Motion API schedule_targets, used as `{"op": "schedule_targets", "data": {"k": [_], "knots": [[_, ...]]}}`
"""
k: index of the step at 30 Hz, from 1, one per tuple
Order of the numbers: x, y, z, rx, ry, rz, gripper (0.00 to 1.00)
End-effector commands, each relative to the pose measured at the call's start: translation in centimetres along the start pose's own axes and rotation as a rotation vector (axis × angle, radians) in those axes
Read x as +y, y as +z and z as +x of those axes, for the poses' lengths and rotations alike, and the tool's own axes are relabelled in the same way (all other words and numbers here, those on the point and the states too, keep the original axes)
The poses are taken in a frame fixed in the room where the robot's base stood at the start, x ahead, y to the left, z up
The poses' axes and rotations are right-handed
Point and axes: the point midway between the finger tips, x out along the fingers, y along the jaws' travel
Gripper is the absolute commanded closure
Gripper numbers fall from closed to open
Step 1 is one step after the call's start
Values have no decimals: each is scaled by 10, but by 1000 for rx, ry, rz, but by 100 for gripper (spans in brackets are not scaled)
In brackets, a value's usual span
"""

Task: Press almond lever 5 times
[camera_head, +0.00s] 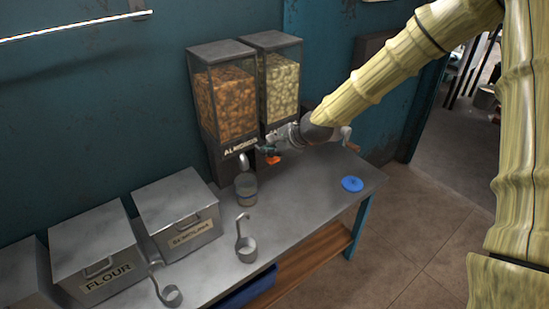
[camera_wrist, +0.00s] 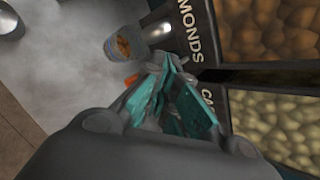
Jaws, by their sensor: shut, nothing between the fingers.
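The almond dispenser (camera_head: 226,98), filled with brown nuts and labelled ALMONDS, stands on the metal table against the wall. Its metal spout (camera_head: 244,161) points down over a clear cup (camera_head: 246,188). In the wrist view, brown nuts show in the cup (camera_wrist: 122,46) beside the spout (camera_wrist: 157,31). My gripper (camera_head: 268,150) is at the front of the dispensers, just right of the almond spout. Its teal fingers (camera_wrist: 168,68) are shut and empty. An orange piece (camera_head: 273,159) shows close by the fingertips, partly hidden; I cannot tell whether they touch it or whether it is the almond lever.
A second dispenser (camera_head: 281,88) with paler contents stands right of the almonds. A measuring scoop (camera_head: 246,249), a blue disc (camera_head: 352,184) and metal bins, including a flour bin (camera_head: 95,250), are on the table (camera_head: 300,205). The table's right end is mostly clear.

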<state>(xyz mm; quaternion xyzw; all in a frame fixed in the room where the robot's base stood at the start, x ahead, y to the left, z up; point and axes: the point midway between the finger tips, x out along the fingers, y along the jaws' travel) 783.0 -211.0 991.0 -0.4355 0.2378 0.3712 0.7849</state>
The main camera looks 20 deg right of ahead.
Motion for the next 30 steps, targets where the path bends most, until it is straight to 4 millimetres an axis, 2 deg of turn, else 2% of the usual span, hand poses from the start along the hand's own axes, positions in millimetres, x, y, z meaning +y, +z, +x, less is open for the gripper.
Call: {"op": "schedule_targets", "data": {"k": [30], "knots": [[4,-4,5,0,1,0,100]]}}
